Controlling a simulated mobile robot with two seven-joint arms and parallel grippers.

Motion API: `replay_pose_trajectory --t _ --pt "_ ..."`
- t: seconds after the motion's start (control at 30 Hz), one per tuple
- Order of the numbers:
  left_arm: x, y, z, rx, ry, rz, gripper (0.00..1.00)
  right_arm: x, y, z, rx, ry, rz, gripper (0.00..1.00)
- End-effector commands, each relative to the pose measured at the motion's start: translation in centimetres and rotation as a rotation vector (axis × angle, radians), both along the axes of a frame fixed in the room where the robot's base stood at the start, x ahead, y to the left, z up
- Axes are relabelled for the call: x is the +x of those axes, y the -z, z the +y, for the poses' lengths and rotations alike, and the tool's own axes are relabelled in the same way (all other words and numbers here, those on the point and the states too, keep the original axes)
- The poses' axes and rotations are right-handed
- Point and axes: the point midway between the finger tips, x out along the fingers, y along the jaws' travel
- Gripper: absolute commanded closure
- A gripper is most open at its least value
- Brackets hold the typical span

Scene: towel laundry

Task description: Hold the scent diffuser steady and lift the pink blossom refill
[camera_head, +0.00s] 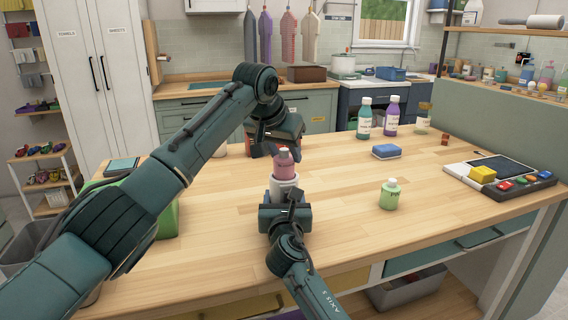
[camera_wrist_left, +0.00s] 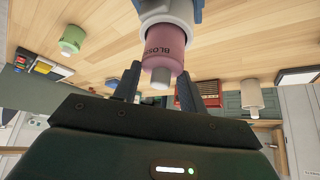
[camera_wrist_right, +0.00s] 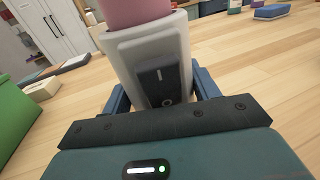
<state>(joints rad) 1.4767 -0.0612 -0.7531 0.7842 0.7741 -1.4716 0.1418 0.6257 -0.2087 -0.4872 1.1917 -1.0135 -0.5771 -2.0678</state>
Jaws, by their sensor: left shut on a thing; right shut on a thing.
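The scent diffuser (camera_head: 284,187) is a white upright holder on the wooden table, with a dark front panel (camera_wrist_right: 160,82) in the right wrist view. The pink blossom refill (camera_head: 284,168) stands upright with its lower part inside the diffuser's top; its label shows in the left wrist view (camera_wrist_left: 163,45). My left gripper (camera_head: 277,149) comes from behind and above and is shut on the refill's upper part. My right gripper (camera_head: 285,203) is shut around the diffuser's body from the front, one finger on each side. The refill's lower end is hidden.
A green bottle (camera_head: 389,194) stands to the right. A keypad device (camera_head: 500,177) lies at the right. The table just right of the diffuser is clear.

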Motion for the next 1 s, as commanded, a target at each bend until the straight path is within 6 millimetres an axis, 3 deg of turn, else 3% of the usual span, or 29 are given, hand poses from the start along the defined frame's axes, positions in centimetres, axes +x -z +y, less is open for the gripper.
replay_pose_trajectory --t 0.1,0.3,0.5,0.73,0.77,1.0 --pt "0.0 -2.9 -0.1 -0.001 0.001 -0.004 0.81 0.0 0.1 0.0 0.000 0.000 0.001 0.70" --pt "0.0 -6.2 -0.1 0.000 -0.001 -0.001 0.81 0.0 0.1 0.0 0.000 0.000 0.001 0.70" --pt "0.0 -7.5 0.0 0.000 0.001 0.000 0.81 0.0 0.1 0.0 0.000 0.000 0.001 0.70" --pt "0.0 -7.5 0.0 0.000 0.001 0.000 0.81 0.0 0.1 0.0 0.000 0.000 0.001 0.70" --pt "0.0 -7.5 0.0 0.000 0.001 0.000 0.81 0.0 0.1 0.0 0.000 0.000 0.001 0.38" --pt "0.0 -7.5 0.0 0.000 0.001 0.000 0.81 0.0 0.0 0.0 0.000 0.000 0.001 0.19"
